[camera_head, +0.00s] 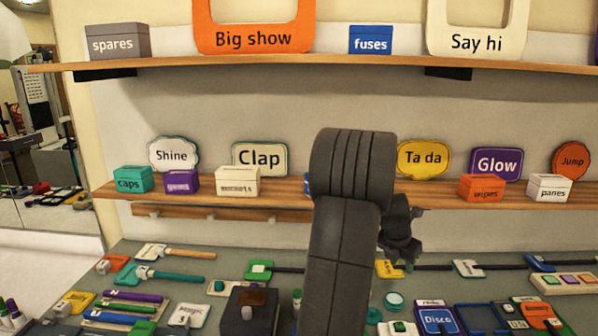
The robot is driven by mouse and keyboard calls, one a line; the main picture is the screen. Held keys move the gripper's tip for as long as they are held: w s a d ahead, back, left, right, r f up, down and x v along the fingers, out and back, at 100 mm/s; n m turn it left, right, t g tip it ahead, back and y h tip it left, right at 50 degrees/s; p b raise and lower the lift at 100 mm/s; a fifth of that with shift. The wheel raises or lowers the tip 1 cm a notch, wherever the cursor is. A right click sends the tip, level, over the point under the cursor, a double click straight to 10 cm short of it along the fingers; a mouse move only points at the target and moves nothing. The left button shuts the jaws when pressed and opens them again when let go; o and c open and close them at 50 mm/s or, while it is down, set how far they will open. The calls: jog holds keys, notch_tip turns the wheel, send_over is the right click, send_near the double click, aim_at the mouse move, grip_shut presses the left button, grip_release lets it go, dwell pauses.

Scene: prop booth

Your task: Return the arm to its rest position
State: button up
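My dark grey arm rises through the middle of the head view, bent at a thick ribbed joint near the lower shelf. My gripper (403,248) shows to the right of the arm, above the back of the workbench and in front of the lower shelf's edge. It is dark, small and partly hidden by the arm. I cannot make out its fingertips or whether it is open or shut. No held thing shows at it.
The lower shelf (290,207) carries signs and small boxes, including the Clap sign (259,159) and Ta da sign (423,159). An upper shelf (300,61) runs above. The workbench (225,262) is crowded with tools, a dark box (247,311) and a blue Disco card (437,318).

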jog(key=f, duration=0.9)
jog(key=shift+s+a+f, duration=0.15)
jog(key=shift+a+f, duration=0.05)
jog(key=shift+f, duration=0.2)
jog(key=shift+v, duration=1.25)
jog(key=shift+a, duration=0.1)
